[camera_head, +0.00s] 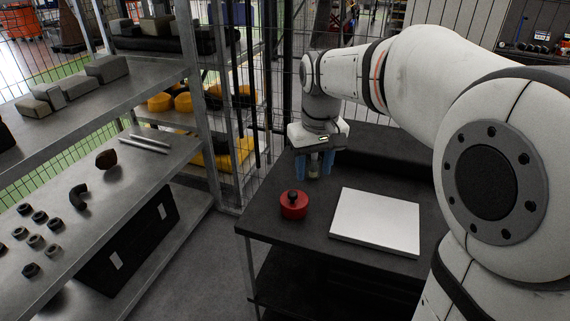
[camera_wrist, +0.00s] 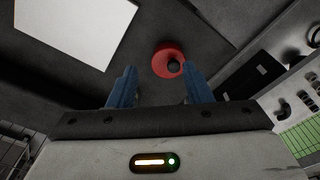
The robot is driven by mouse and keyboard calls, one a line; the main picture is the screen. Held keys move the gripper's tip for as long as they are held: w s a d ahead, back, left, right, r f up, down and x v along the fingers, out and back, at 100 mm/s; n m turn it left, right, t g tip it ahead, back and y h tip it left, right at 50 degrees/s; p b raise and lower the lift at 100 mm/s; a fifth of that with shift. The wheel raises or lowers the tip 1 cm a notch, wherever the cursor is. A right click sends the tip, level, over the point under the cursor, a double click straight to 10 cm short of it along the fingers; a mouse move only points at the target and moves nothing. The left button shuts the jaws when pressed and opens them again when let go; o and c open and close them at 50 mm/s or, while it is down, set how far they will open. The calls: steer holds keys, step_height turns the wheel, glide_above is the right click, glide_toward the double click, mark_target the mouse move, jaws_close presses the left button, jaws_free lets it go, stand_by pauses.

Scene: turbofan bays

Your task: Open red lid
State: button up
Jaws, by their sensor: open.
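The red lid (camera_head: 294,206) is a round red piece with a black knob on top. It sits on the dark table (camera_head: 262,222) near its left edge. My gripper (camera_head: 315,164) has blue fingers pointing down and hangs behind the lid, apart from it. In the wrist view the red lid (camera_wrist: 168,62) shows ahead of and between the fingertips of my gripper (camera_wrist: 158,78). The gripper is open and empty. A small pale cylindrical thing (camera_head: 314,171) shows between or behind the fingers in the head view; I cannot tell which.
A white flat panel (camera_head: 376,221) lies on the table right of the lid, and also shows in the wrist view (camera_wrist: 78,30). A metal shelf (camera_head: 130,185) with nuts and rods stands at left. A wire mesh fence (camera_head: 275,70) rises behind the table.

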steer(key=n+g+b, duration=0.1)
steer(key=b, duration=0.1)
glide_above(292, 192)
step_height(292, 192, down, 4)
steer(key=shift+d+f, duration=0.1)
step_height(292, 192, down, 8)
steer(key=shift+r, duration=0.25)
steer(key=shift+c, duration=0.3)
jaws_close()
